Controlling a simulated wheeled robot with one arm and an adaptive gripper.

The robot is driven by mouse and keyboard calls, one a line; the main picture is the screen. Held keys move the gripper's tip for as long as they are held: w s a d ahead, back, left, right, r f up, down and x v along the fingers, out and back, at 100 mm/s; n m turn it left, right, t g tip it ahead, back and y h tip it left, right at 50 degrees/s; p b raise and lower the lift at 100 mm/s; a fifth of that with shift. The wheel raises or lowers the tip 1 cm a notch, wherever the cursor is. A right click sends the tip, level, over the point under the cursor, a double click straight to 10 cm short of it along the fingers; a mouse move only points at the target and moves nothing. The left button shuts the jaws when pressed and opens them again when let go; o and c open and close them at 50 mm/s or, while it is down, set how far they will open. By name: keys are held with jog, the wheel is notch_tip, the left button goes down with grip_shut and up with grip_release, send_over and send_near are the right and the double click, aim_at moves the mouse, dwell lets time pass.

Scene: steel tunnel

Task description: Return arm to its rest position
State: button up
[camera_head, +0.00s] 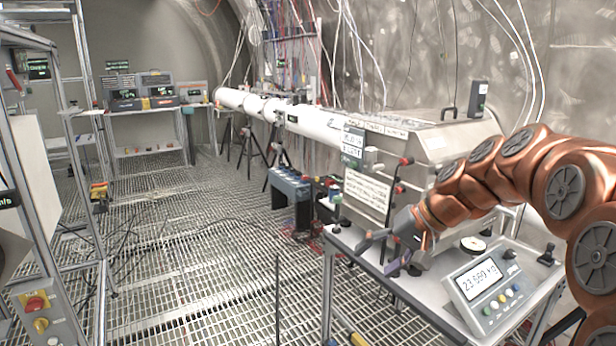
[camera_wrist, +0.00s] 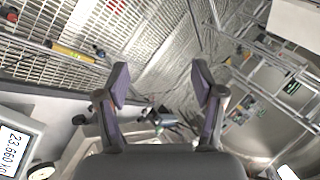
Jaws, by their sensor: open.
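My copper-coloured arm (camera_head: 520,165) reaches in from the right in the head view, over a metal bench. My gripper (camera_head: 384,256) is at its end, in front of the steel box and above the bench's left edge. In the wrist view my gripper (camera_wrist: 162,88) shows two fingers with purple pads set wide apart. Nothing is between the pads; the floor grating and bench edge show beyond them.
A scale display (camera_head: 484,283) reading about 23.660 stands on the bench (camera_head: 430,312) close to my arm. A steel box (camera_head: 425,150) joins a long white tube (camera_head: 310,122). A metal rack (camera_head: 85,190) stands left. The grated floor (camera_head: 185,240) between is mostly open.

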jog(key=s+d+f+g+h, duration=0.1)
jog(key=s+f, duration=0.3)
jog(key=s, duration=0.7)
jog(key=s+d+f+n+g+h, duration=0.1)
jog(key=s+f, duration=0.4)
jog(key=s, duration=0.7)
jog(key=s+d+f+n+g+h+p, duration=0.1)
jog(key=s+f+h, duration=0.3)
jog(key=s, duration=0.7)
jog(key=shift+s+d+f+g+h, duration=0.2)
jog(key=shift+d+g+h, duration=0.3)
jog(key=shift+d+g, duration=0.35)
jog(key=shift+a, duration=0.1)
